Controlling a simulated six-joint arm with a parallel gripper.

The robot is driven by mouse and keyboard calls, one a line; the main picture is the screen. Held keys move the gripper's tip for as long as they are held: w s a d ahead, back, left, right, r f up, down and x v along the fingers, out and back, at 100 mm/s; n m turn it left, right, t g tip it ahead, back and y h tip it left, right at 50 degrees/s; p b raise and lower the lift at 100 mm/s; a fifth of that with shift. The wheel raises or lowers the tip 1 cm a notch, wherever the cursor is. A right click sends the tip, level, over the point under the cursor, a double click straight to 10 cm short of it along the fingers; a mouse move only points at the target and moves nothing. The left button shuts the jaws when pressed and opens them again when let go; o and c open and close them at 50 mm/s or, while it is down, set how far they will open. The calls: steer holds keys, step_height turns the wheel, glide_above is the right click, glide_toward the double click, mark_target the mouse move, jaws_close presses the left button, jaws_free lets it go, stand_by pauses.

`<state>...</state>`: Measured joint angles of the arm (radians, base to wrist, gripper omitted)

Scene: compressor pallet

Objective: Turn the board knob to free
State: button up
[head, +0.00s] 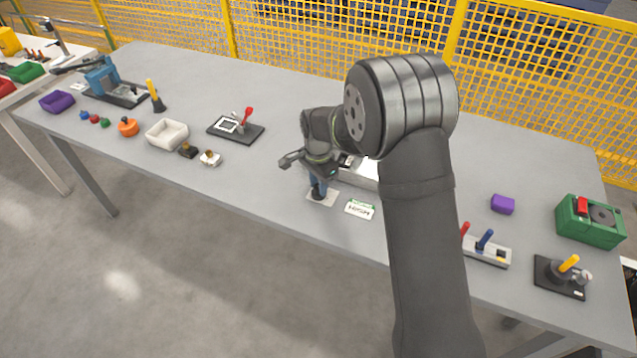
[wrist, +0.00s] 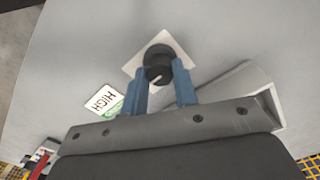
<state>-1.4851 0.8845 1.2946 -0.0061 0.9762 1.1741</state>
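A round black knob (wrist: 158,73) with a pale pointer line on its top stands on a white square plate. The plate (head: 329,203) also shows in the head view, lying on the grey table near its front edge. My gripper (wrist: 160,76) has its two blue fingers on either side of the knob, with no clear gap between them and it. In the head view my gripper (head: 318,184) points down over the plate and hides much of the knob. A white card with a green band and the word HIGH (wrist: 104,98) lies beside the plate.
A pale open channel (wrist: 235,92) lies close to my gripper. On the right are a purple block (head: 502,204), a green box (head: 590,222), a lever panel (head: 485,251) and a dark plate with a yellow handle (head: 560,278). A white bin (head: 166,134) stands left.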

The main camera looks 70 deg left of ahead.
steer(key=shift+c, duration=1)
steer(key=shift+n, duration=0.3)
steer(key=n, duration=0.3)
steer(key=shift+n, duration=0.3)
steer(key=n, duration=0.4)
steer(key=shift+n, duration=0.3)
steer(key=n, duration=0.9)
steer(key=o, duration=1)
